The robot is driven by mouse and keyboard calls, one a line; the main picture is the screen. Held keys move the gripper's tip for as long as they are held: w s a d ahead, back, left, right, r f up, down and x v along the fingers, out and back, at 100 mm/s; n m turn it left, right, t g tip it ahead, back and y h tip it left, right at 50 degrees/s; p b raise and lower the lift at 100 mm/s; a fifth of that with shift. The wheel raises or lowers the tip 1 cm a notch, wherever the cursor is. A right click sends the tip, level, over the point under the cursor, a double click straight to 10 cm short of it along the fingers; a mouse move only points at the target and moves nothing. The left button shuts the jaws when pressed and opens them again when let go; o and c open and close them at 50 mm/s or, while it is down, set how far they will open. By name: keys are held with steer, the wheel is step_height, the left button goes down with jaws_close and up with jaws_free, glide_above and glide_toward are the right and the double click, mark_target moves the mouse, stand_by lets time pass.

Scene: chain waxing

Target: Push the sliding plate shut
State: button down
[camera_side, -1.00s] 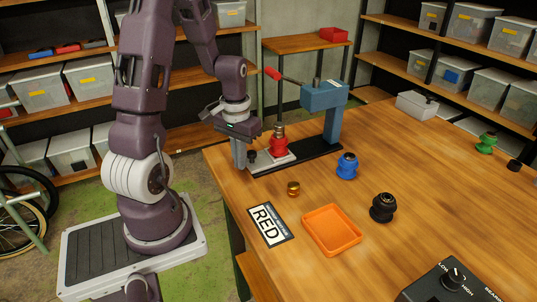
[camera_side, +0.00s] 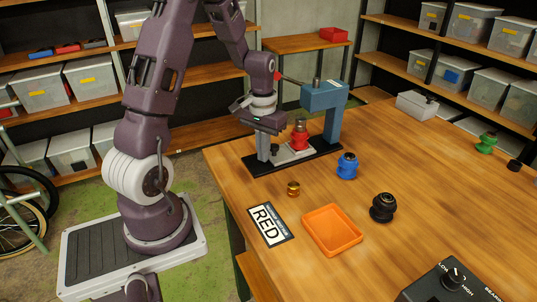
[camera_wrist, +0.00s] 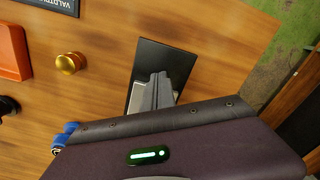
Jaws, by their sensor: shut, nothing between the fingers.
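The sliding plate (camera_side: 288,153) is a light grey slab on the black base (camera_side: 258,166) of the blue press (camera_side: 325,97). A red hub-like part (camera_side: 300,136) stands upright on the plate, and a small black knob (camera_side: 275,150) sits at the plate's near left end. My gripper (camera_side: 263,156) is shut and empty, pointing down at the plate's left end beside the knob. I cannot tell whether it touches. In the wrist view my fingers (camera_wrist: 158,92) cover part of the plate (camera_wrist: 139,97) over the black base (camera_wrist: 163,58); the red part is hidden there.
A control box (camera_side: 452,284) is at the near right. The table's middle right is clear.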

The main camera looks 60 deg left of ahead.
mark_target(275, 145)
steer(key=shift+w, duration=1.75)
steer(key=shift+s+r, duration=0.25)
steer(key=shift+r, duration=0.6)
steer(key=shift+s+r, duration=0.3)
steer(key=shift+r, duration=0.5)
steer(key=shift+s+r, duration=0.25)
steer(key=shift+r, duration=0.6)
steer(key=shift+r, duration=0.1)
